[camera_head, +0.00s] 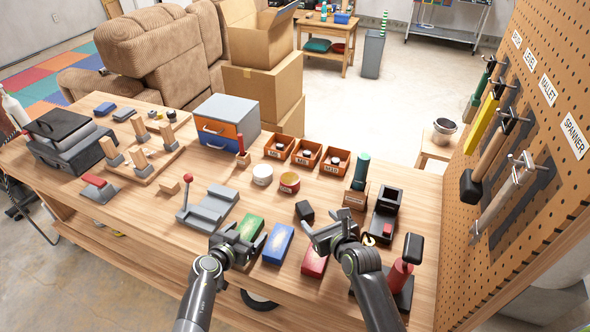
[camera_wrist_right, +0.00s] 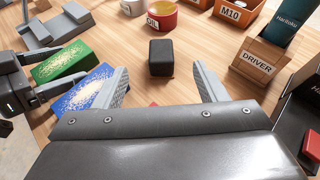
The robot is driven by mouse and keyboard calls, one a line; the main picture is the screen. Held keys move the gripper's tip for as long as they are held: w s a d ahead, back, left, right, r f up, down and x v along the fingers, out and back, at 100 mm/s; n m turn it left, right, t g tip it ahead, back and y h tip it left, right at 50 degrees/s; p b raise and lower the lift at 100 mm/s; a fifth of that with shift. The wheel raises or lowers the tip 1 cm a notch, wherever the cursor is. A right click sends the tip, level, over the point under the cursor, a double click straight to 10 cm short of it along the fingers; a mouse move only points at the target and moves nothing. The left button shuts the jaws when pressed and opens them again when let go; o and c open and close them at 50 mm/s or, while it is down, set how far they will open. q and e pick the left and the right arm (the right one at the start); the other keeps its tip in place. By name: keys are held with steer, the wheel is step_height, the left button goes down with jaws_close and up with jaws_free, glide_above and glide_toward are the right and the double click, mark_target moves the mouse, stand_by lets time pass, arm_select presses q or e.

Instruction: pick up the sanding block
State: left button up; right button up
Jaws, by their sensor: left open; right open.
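A small dark block (camera_head: 305,211) lies on the workbench; in the right wrist view the dark block (camera_wrist_right: 160,57) is ahead of and between my right fingers, apart from them. A green block (camera_head: 250,228), a blue block (camera_head: 278,243) and a red block (camera_head: 314,262) lie nearby. Green and blue have speckled tops in the wrist view. No label shows which is the sanding block. My right gripper (camera_head: 326,236) is open and empty, above the bench near the red block, which it partly hides. My left gripper (camera_head: 240,247) is open beside the green block.
A grey vise-like fixture (camera_head: 208,208) stands left of the green block. Round tins (camera_head: 289,182) and orange bins (camera_head: 307,153) are behind. A box marked DRIVER (camera_head: 356,196) and a red-handled tool (camera_head: 399,276) stand to the right. A pegboard (camera_head: 540,130) rises along the right side.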

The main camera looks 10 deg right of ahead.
steer(key=n, duration=0.1)
steer(key=w+n, duration=0.1)
steer(key=n, duration=0.1)
steer(key=n+g, duration=0.1)
steer(key=shift+w+a+y, duration=0.2)
steer(key=shift+a+y, duration=0.1)
steer(key=shift+a, duration=0.05)
steer(key=n, duration=0.2)
steer(key=w+n+g, duration=0.1)
steer(key=n, duration=0.2)
steer(key=shift+w+a+n+g, duration=0.15)
steer(key=shift+a+n+g, duration=0.15)
steer(key=shift+a+n, duration=0.1)
steer(key=n, duration=0.2)
steer(key=w+n+g, duration=0.1)
steer(key=n, duration=0.2)
steer(key=shift+a+r, duration=0.1)
steer(key=shift+r, duration=0.1)
steer(key=n+g, duration=0.1)
steer(key=n, duration=0.3)
steer(key=n+g+h, duration=0.2)
steer(key=n+g, duration=0.2)
steer(key=n, duration=1.2)
glide_toward(305, 208)
steer(key=shift+n, duration=0.3)
steer(key=x, duration=0.5)
steer(key=shift+f, duration=0.15)
steer(key=shift+x, duration=2.55)
steer(key=shift+w, duration=0.15)
steer(key=shift+c, duration=0.2)
